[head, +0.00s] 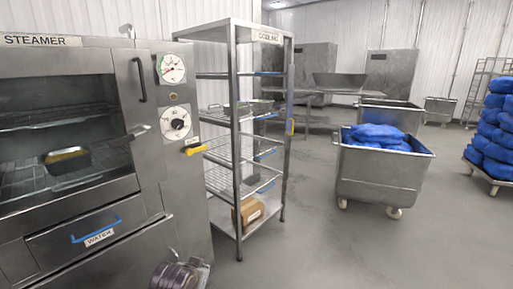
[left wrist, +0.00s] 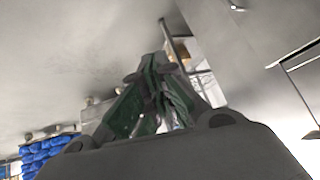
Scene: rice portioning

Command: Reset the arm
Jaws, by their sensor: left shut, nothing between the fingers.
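My left gripper (left wrist: 154,74) shows in the left wrist view, its dark fingers drawn together with nothing held between them. Green surfaces show around and behind the fingers; I cannot tell what they belong to. In the head view only a dark rounded part of my left arm shows at the bottom edge, in front of the steamer's lower right corner, apart from the racks. My right gripper is in neither view.
The steamer (head: 155,118), with a metal pan (head: 67,159) inside, stands at left. The cooling rack (head: 237,132) holds a pan and a cardboard box (head: 248,211). A wheeled cart (head: 380,178) carries blue bags (head: 377,136). Grey floor (head: 330,250) is clear at front right.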

